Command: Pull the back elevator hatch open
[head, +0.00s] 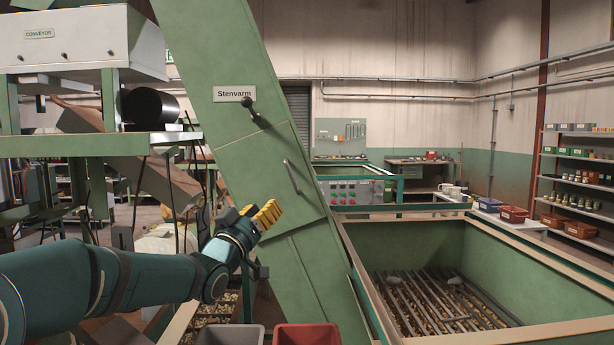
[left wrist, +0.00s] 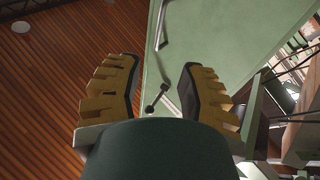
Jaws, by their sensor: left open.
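The slanted green elevator (head: 218,60) carries a "Stenvarm" label. Its hatch (head: 262,165) is a green panel lying flush with the elevator face and looks closed; the panel also shows in the left wrist view (left wrist: 205,45). A grey bar handle (head: 290,177) is on the hatch's right part. A dark lever with a round knob (head: 250,108) sits above the hatch's top edge. My left gripper (head: 265,214) is open and empty, in front of the hatch's lower part, below and left of the handle. In the left wrist view, the bar handle (left wrist: 161,25) shows beyond the yellow fingers. My right gripper is not in view.
A green hopper (head: 400,250) with a bar grate over nuts stands at right. A grey bin (head: 230,335) and a red bin (head: 307,335) are below the gripper. A conveyor frame (head: 85,145) stands at left. A control panel (head: 350,191) is behind the elevator.

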